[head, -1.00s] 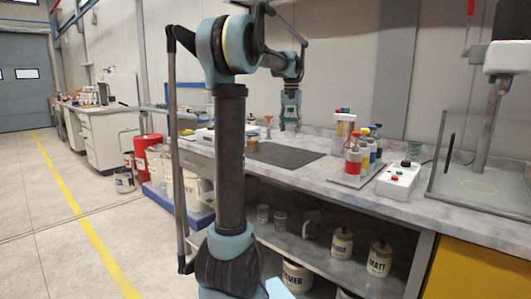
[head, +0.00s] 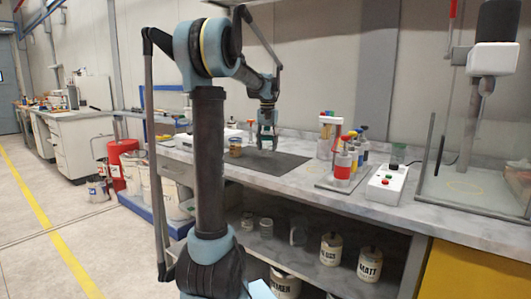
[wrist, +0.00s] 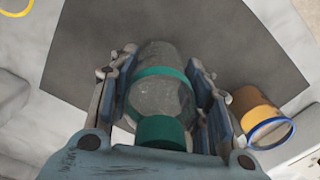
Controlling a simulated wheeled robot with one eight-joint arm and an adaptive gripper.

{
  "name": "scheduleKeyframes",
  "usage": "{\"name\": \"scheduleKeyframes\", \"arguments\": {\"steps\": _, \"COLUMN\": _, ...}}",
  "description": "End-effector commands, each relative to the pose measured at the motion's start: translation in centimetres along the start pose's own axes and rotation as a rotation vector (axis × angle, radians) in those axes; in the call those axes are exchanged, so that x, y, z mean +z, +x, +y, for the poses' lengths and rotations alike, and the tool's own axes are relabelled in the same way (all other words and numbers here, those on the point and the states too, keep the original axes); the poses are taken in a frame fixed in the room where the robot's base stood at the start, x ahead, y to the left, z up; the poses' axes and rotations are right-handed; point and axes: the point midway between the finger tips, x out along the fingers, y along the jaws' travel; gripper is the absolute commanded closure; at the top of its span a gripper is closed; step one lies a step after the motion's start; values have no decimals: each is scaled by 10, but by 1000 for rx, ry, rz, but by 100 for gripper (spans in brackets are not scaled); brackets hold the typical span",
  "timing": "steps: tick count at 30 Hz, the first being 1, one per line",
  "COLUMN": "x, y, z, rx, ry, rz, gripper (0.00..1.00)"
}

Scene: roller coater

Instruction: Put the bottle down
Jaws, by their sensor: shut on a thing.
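The bottle (wrist: 158,95) is grey and see-through with a green band and a green cap; it shows in the wrist view. My gripper (wrist: 165,85) is shut on it, with one finger pad on each side. In the head view my gripper (head: 267,142) hangs over the dark mat (head: 285,168) on the bench, and the bottle is hard to make out between the fingers. The mat also shows in the wrist view (wrist: 215,30), beyond the bottle. I cannot tell whether the bottle's base touches the mat.
A jar with amber contents (head: 235,148) stands just left of my gripper; it shows at right in the wrist view (wrist: 258,112). The mat's right part is clear.

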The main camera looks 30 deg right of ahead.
Motion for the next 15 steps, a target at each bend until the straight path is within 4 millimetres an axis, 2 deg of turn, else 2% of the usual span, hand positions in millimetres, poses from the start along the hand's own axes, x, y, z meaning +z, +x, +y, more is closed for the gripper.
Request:
{"name": "scheduleKeyframes", "arguments": {"steps": 3, "x": 0, "y": 18, "z": 0, "rx": 0, "ry": 0, "rz": 0, "gripper": 78}}
{"name": "scheduleKeyframes", "arguments": {"steps": 6, "x": 0, "y": 28, "z": 0, "rx": 0, "ry": 0, "rz": 0, "gripper": 78}}
{"name": "scheduleKeyframes", "arguments": {"steps": 15, "x": 0, "y": 30, "z": 0, "rx": 0, "ry": 1, "rz": 0, "gripper": 78}}
